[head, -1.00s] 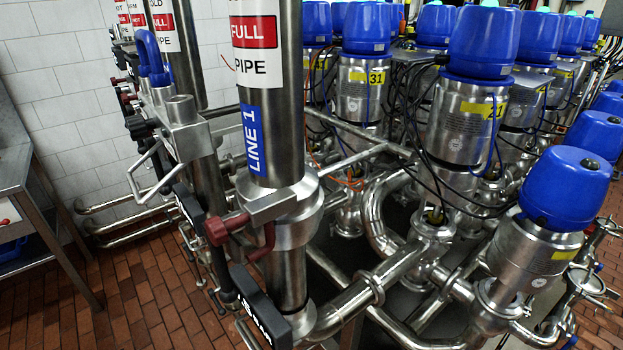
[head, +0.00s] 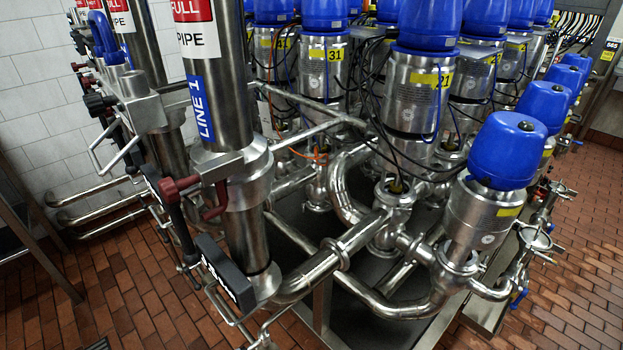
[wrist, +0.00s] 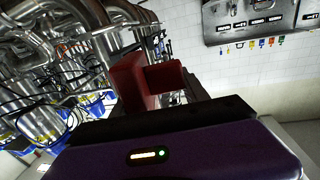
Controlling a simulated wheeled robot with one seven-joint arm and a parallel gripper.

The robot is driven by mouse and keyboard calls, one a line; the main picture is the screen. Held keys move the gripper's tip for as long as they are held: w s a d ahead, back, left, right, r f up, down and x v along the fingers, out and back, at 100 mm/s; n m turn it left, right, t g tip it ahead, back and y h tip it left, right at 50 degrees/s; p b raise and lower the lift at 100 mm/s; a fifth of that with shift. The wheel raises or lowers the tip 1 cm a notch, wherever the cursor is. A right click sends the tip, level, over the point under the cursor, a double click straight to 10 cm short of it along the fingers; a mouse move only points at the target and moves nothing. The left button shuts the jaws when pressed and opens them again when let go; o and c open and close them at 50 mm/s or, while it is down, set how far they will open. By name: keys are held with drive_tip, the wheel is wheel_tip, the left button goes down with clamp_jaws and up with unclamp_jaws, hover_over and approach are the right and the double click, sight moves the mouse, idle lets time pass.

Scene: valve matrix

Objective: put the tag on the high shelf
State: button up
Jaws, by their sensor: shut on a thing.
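My gripper (wrist: 152,78) shows in the wrist view, with its purple body across the bottom and a dark bar above it. Two dark red pieces stand at its jaws, close together. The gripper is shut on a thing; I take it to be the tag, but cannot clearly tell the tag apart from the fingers. The gripper is held in the air, clear of the pipework behind it. My arm does not show in the head view. I cannot make out a high shelf in either view.
Steel valves with blue caps (head: 505,150) fill the head view's middle and right. Brick floor (head: 570,240) is free at right. A wall panel (wrist: 262,22) has coloured tags below it.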

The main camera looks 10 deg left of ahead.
drive_tip(key=w+d+f+m+t+h, duration=0.1)
drive_tip(key=w+d+f+h, duration=0.3)
drive_tip(key=d+f, duration=0.5)
drive_tip(key=w+d+f+m+t+h, duration=0.2)
drive_tip(key=w+d+f+m+h, duration=0.2)
drive_tip(key=d+f, duration=0.5)
drive_tip(key=w+d+f+m+t+h, duration=0.1)
drive_tip(key=w+d+f+m+h, duration=0.2)
drive_tip(key=d+f, duration=0.6)
drive_tip(key=w+d+h, duration=0.1)
drive_tip(key=d, duration=0.5)
drive_tip(key=shift+w+f+t, duration=0.15)
drive_tip(key=shift+t, duration=0.15)
